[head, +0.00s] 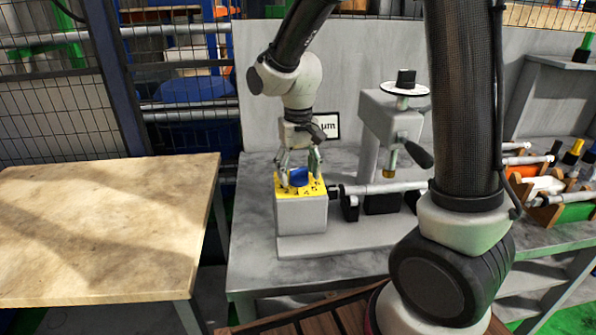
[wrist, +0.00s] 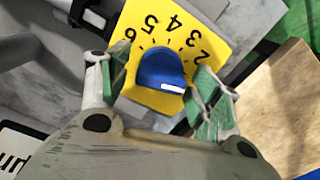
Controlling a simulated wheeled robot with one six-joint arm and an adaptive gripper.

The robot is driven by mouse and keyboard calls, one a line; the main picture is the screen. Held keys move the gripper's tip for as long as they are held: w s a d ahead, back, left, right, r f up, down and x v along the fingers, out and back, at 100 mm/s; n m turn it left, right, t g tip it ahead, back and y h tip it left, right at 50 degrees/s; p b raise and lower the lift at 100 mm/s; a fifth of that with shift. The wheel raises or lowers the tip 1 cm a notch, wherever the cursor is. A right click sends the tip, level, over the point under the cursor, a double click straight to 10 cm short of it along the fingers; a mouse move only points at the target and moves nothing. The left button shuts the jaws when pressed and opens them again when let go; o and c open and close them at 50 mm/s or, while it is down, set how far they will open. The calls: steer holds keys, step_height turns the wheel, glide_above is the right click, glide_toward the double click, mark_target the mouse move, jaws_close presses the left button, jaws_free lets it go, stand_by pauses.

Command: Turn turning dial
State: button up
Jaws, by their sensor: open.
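The turning dial is a blue knob (head: 299,176) on a yellow numbered plate (head: 284,188), on top of a grey box at the left end of the grinder. In the wrist view the blue knob (wrist: 160,70) has a white mark at its lower right edge, and the yellow plate (wrist: 208,22) shows black numbers from 2 to 6. My gripper (head: 300,165) points down over the dial. In the wrist view my gripper's green-padded fingers (wrist: 160,88) stand apart on either side of the knob. I cannot tell whether they touch it.
The grinder's grey upright head (head: 392,112) with a white disc and black knob stands right of the dial. A horizontal shaft (head: 380,188) runs beside the dial box. A wooden table (head: 100,225) is at left. Bins with tools (head: 565,185) are at right.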

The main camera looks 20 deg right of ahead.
steer(key=shift+f, duration=0.1)
steer(key=c, duration=1)
steer(key=shift+n, duration=2.8)
steer(key=o, duration=1)
